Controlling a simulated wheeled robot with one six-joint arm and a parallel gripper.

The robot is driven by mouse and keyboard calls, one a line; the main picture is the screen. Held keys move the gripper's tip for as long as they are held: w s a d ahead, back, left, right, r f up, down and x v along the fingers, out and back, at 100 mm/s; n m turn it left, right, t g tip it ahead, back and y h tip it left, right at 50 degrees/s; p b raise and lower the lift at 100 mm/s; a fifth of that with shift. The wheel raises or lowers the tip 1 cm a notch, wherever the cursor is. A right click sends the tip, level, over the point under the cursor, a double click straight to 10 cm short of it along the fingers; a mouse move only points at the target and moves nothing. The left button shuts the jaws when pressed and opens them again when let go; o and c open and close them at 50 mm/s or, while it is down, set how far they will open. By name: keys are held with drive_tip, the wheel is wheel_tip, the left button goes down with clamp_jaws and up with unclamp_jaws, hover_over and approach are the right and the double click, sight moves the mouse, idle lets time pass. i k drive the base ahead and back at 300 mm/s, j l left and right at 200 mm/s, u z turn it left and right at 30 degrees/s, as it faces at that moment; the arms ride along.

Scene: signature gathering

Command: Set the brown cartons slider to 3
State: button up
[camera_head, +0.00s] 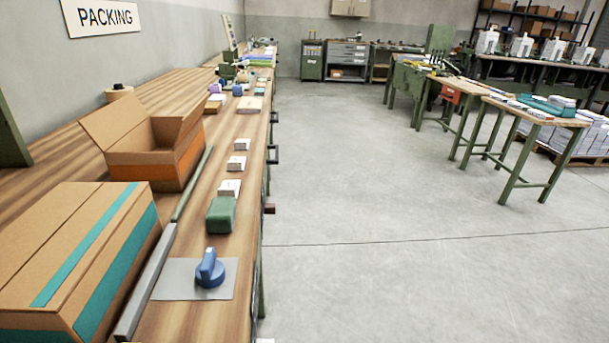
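I see no slider marked for brown cartons and no readable number scale. A closed brown carton (65,235) with teal bands sits on the long wooden bench at lower left. An open brown carton (150,158) with an orange side stands behind it. A blue knob (209,271) sits on a grey plate (170,280) near the bench's front edge; I cannot tell whether it belongs to a slider. My gripper is not in view.
A grey rail (148,280) and a green strip (192,185) run along the bench (185,322). A green block (221,215) and small white stacks (236,163) lie beyond the knob. The floor (360,200) to the right is clear up to the tables (535,110).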

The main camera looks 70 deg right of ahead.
sight(269, 208)
drive_tip(key=z, duration=1.5)
